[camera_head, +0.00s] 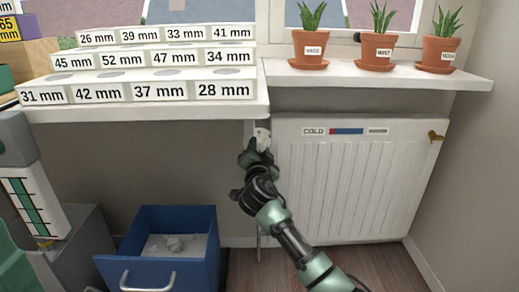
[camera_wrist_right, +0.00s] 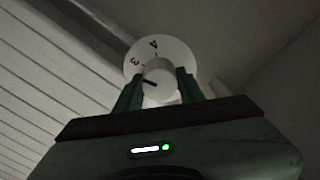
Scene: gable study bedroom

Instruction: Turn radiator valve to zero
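The radiator valve is at the upper left corner of the white radiator (camera_head: 345,185). Its white dial plate (camera_head: 262,134) shows just past my right gripper (camera_head: 258,152) in the head view. In the right wrist view, the round white knob (camera_wrist_right: 160,75) sits in front of the dial plate (camera_wrist_right: 170,48), which bears a "3" and what looks like a "4". A dark pointer mark on the knob points left, just below the "3". My right gripper's fingers (camera_wrist_right: 160,88) lie on both sides of the knob and appear closed on it. The zero mark is not visible. My left gripper is not in view.
A white shelf (camera_head: 150,108) with stepped millimetre-labelled blocks stands to the left. Several potted plants (camera_head: 376,52) stand on the windowsill (camera_head: 400,78) above the radiator. An open blue drawer (camera_head: 180,222) is at lower left. Wooden floor lies below the radiator.

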